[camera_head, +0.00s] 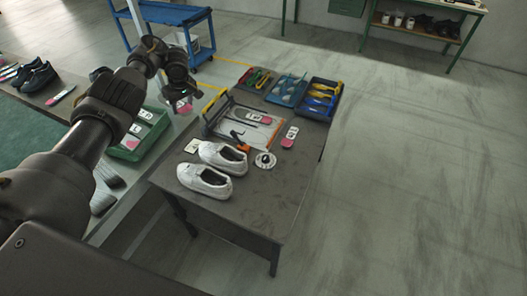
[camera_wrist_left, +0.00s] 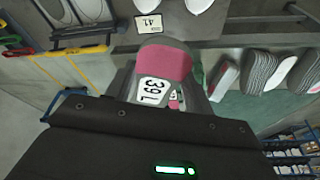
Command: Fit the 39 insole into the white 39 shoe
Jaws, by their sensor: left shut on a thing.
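My left gripper (camera_head: 181,101) is shut on an insole (camera_wrist_left: 164,60) with a pink heel and a white label that reads 39L. The insole is held in the air beyond the left edge of the grey table, near the green crate. In the head view only a small part of it shows under the gripper. Two white shoes (camera_head: 222,157) (camera_head: 205,179) stand side by side on the table, openings up, apart from the gripper. Their sizes cannot be read in the head view. My right gripper is not in view.
A green crate (camera_head: 127,152) with insoles stands left. The table's front is clear.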

